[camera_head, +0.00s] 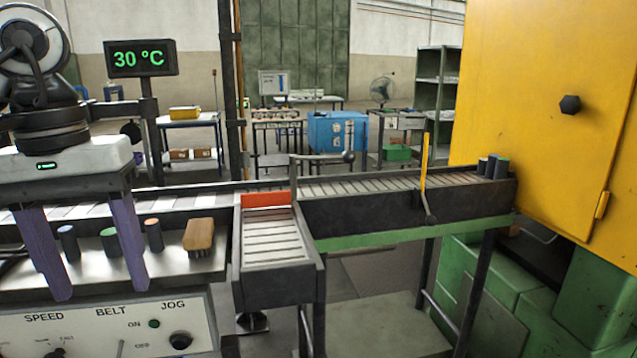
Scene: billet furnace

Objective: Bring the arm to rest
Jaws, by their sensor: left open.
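My left gripper (88,248) shows at the left with its arm above it. Its two purple fingers point down and stand apart, with nothing held between them. The fingers are in front of a metal tray (178,265) with several small dark cylinders and a brush. A cylinder with a green top (111,243) shows between the fingers, close to the right one; I cannot tell whether they touch. My right gripper is not in the view.
A roller conveyor (370,188) runs to the yellow furnace cabinet (540,100), with several dark billets (492,167) at its end. A short side chute (275,243) branches forward. A brush (199,236) lies in the tray above the control panel (110,325). A display (140,58) reads 30 °C.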

